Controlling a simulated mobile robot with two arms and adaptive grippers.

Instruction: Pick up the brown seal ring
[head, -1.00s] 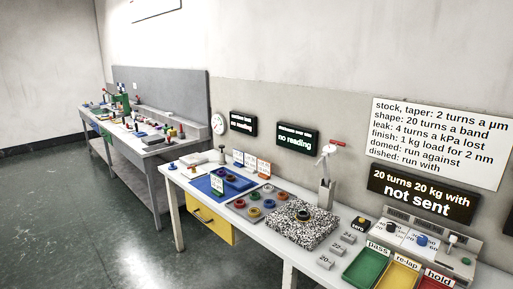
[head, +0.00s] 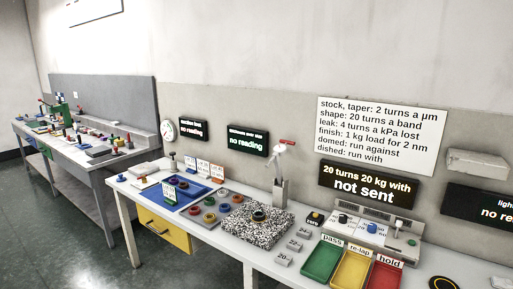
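Several small coloured rings sit on a grey tray (head: 206,223) on the white bench. Neither of my grippers is in view.
Green, yellow and red trays (head: 321,260) labelled pass, re-lap and hold stand right of the block, with small weights (head: 284,259) between. A grey post with a red lever (head: 280,190) rises behind the block. A second bench (head: 95,160) stands far left. The floor in front is clear.

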